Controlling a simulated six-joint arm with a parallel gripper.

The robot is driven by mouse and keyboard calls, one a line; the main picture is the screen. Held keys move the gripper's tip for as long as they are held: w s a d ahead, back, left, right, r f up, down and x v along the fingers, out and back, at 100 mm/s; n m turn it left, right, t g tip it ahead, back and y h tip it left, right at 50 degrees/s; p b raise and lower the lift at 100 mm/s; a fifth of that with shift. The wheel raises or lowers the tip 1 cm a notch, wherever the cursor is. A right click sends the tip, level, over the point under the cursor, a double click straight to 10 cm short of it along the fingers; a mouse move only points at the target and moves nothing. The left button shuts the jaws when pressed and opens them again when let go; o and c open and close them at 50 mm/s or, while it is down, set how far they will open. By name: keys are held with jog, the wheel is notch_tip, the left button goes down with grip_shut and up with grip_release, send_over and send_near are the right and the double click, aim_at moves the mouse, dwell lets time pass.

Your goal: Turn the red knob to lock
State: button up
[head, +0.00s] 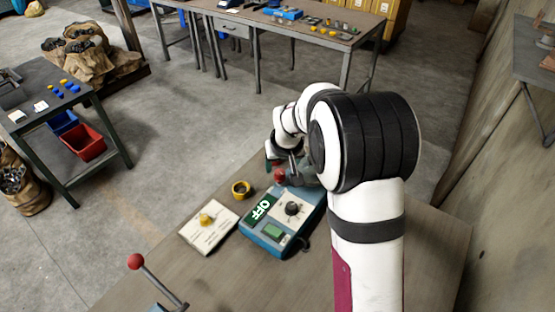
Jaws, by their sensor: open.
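A teal control box (252,236) with an "OFF" label stands on the near wooden table. A small red knob (280,176) shows at the far end of the box, close to my gripper. My gripper (282,163) is open, low over that end, with its fingers close to the red knob. Whether they touch or straddle it I cannot tell, as my arm and the small size hide the detail. The box also has a black dial (292,209) on a white plate and a green button (273,231).
Left of the box are a yellow-black ring (241,189) and a white plate with a yellow knob (207,220). A red-balled lever (136,261) rises at the table's near left. Bare tabletop (205,275) lies in front.

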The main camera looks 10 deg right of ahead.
aim_at(280, 173)
jog(key=x, duration=0.4)
jog(key=shift+f, duration=0.25)
